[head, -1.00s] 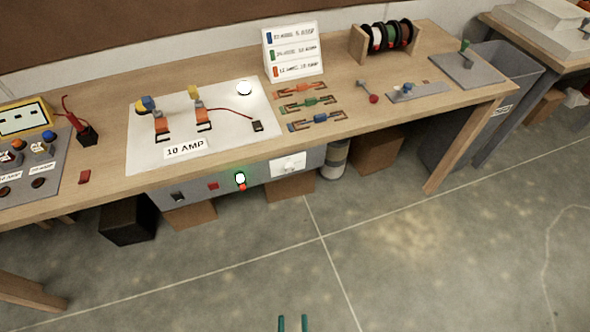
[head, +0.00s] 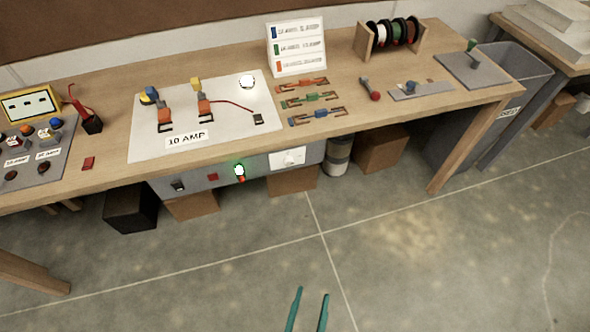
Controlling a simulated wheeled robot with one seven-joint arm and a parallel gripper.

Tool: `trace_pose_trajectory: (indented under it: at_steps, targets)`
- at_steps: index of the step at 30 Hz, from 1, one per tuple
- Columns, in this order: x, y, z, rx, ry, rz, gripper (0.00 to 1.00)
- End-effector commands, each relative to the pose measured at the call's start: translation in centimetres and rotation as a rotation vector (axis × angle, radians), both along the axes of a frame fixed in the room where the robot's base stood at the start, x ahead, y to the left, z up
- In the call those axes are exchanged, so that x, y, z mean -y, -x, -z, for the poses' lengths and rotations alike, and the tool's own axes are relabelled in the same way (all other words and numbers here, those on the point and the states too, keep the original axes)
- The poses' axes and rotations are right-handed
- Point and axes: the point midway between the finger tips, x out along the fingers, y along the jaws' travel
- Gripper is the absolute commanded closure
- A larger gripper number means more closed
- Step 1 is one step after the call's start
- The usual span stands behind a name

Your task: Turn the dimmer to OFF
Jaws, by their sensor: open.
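A grey panel (head: 225,187) hangs under the front edge of the wooden workbench. At its right end is a white plate (head: 297,157) with a small pale knob (head: 288,159), which looks like the dimmer; its markings are too small to read. My gripper (head: 312,292) shows as two teal fingers at the bottom of the head view. They are apart with nothing visible between them. The gripper appears below the panel in the picture, over the floor, and clear of the knob.
The panel also carries a dark switch (head: 178,185), a red button (head: 212,177) and a lit green lamp (head: 239,170). A white board (head: 230,140) with a lit bulb (head: 247,82) lies on the bench (head: 360,115). Boxes stand beneath. The floor in front is clear.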

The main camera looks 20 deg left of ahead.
Motion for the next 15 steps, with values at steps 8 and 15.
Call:
trace_pose_trajectory:
  at_steps: [8,15]
  targets:
    - [-3.2,-8.5,4.1,0.167,-0.081,-0.107,0.55]
    - [-6.4,-16.4,6.1,0.278,-0.151,-0.233,0.55]
